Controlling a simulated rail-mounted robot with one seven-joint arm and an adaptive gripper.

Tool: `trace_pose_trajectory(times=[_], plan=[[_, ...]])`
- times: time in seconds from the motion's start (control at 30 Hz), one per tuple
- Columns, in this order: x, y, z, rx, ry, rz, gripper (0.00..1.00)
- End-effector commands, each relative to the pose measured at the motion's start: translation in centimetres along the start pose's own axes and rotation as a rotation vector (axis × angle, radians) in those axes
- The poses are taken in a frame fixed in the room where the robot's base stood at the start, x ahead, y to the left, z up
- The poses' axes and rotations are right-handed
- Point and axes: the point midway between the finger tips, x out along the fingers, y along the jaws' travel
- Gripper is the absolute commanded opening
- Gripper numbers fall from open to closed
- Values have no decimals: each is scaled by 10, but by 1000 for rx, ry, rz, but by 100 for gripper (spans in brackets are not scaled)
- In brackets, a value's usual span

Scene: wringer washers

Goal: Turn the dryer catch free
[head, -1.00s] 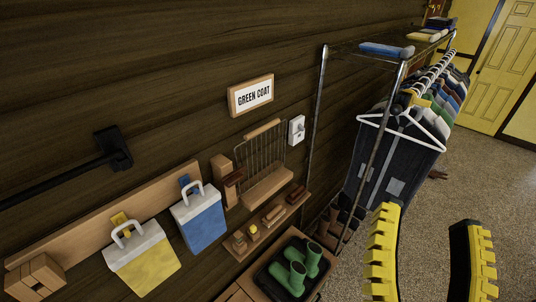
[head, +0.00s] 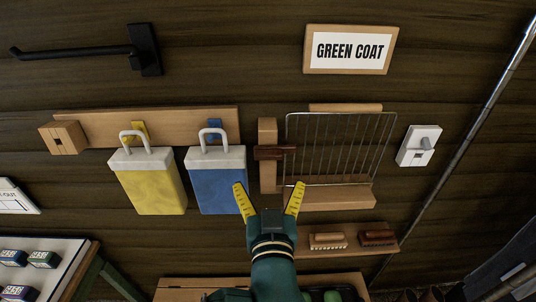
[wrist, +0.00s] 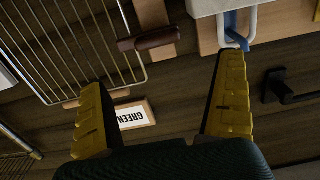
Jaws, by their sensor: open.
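The dryer is a wire rack (head: 340,145) on the wooden wall, above a wooden ledge (head: 335,198). The catch is a dark brown wooden bar (head: 275,152) on a light wooden post (head: 267,130) at the dryer's left side. It lies crosswise, its right end over the rack's left edge. My gripper (head: 268,190) is open and empty, its yellow fingers pointing up below the catch. In the wrist view the catch (wrist: 150,40) and the wire rack (wrist: 70,45) show beyond and between the open fingers (wrist: 165,85), with a gap to the catch.
A blue bag (head: 217,185) and a yellow bag (head: 150,188) hang left of the catch. A shelf with brushes (head: 328,241) is below. A black arm (head: 80,52) sticks out at upper left.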

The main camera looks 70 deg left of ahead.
Motion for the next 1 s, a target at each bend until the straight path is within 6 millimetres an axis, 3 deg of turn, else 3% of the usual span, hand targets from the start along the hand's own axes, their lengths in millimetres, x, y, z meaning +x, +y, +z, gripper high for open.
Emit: trace_pose_trajectory(times=[0.2,0.4,0.6,0.83,1.0], plan=[[54,0,-4,0,1,-1,100],[96,1,-2,1,0,1,100],[113,1,-1,0,1,3,100],[113,1,0,0,1,4,100],[113,1,0,0,1,4,67]])
